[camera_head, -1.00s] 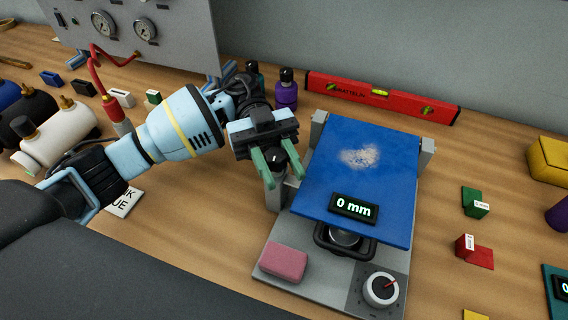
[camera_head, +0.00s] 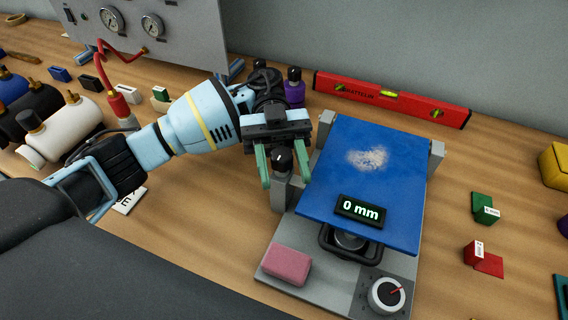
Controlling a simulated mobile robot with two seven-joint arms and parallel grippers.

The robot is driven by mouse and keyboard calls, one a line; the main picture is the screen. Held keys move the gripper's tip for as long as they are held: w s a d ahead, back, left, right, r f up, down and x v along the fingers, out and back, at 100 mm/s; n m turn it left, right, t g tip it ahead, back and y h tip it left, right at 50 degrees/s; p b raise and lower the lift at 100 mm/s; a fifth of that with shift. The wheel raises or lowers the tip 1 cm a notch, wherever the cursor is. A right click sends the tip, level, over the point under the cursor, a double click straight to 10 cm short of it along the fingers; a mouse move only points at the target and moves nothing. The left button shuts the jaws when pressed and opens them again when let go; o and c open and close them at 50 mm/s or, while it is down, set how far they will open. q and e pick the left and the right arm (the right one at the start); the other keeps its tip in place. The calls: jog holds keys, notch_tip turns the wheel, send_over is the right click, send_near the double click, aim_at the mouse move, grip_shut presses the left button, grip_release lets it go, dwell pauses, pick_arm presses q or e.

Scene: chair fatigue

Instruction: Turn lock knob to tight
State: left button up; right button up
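My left gripper (camera_head: 284,178) is open, its two green fingers pointing down on either side of a black round-topped knob (camera_head: 282,160). The knob stands on a grey post at the left side of the test fixture. I see gaps between the fingers and the knob, so it does not look gripped. The fixture's grey base (camera_head: 328,284) carries a blue tilted plate (camera_head: 375,195) with a display (camera_head: 360,209) reading "0 mm". A white dial knob (camera_head: 387,294) with a red pointer toward the upper right sits at the base's front right. My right gripper is out of view.
A pink block (camera_head: 287,264) lies on the base's front left. A red level (camera_head: 392,98) lies behind the fixture, and a purple bottle (camera_head: 294,88) stands behind my gripper. Green (camera_head: 485,208) and red (camera_head: 484,258) blocks lie to the right, with bare wood around them.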

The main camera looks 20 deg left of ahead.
pick_arm(q)
jog(key=shift+o, duration=0.9)
jog(key=shift+w, duration=0.15)
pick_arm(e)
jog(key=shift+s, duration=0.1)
pick_arm(q)
jog(key=b+v, duration=0.6)
jog(key=v, duration=0.1)
jog(key=shift+w+a, duration=0.2)
jog(key=shift+w, duration=0.05)
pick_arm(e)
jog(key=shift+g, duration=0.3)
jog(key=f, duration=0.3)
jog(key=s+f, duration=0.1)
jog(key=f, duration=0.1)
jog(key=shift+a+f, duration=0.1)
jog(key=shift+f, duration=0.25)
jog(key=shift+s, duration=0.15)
